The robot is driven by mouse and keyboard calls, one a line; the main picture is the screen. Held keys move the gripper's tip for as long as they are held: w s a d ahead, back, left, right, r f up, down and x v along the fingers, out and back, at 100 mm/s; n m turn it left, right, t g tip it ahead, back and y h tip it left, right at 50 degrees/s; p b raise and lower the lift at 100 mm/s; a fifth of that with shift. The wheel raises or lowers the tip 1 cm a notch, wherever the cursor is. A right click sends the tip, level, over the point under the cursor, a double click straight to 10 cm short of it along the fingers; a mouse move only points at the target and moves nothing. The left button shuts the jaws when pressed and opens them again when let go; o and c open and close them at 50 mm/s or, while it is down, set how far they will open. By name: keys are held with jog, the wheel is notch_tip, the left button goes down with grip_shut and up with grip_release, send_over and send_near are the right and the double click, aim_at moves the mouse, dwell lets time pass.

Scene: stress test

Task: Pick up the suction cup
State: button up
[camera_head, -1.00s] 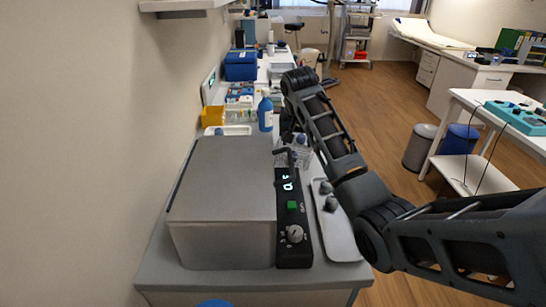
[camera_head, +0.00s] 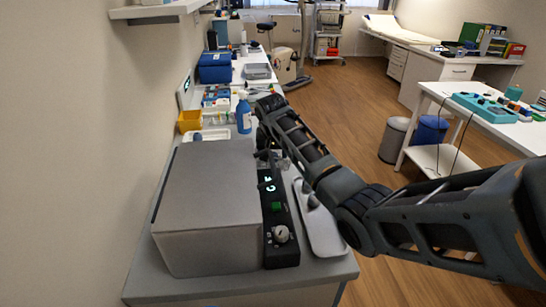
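I cannot make out the suction cup with certainty. Small dark blue-grey rounded pieces (camera_head: 312,200) stand on a white tray (camera_head: 326,238) to the right of the grey box-shaped device; one of them may be it, and my arm partly covers them. My arm reaches in from the right and bends downward behind the device's control panel. The dark parts near the panel's far end look like my gripper (camera_head: 267,156). Its fingers are too small and hidden to show whether they are open or hold anything.
The grey device (camera_head: 208,190) fills the near counter, its black panel (camera_head: 279,222) facing right. Beyond stand a blue spray bottle (camera_head: 243,115), a yellow bin (camera_head: 190,121) and a blue box (camera_head: 215,68). A white table (camera_head: 440,93) stands right; floor lies between.

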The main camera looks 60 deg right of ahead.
jog(key=c, duration=1.1)
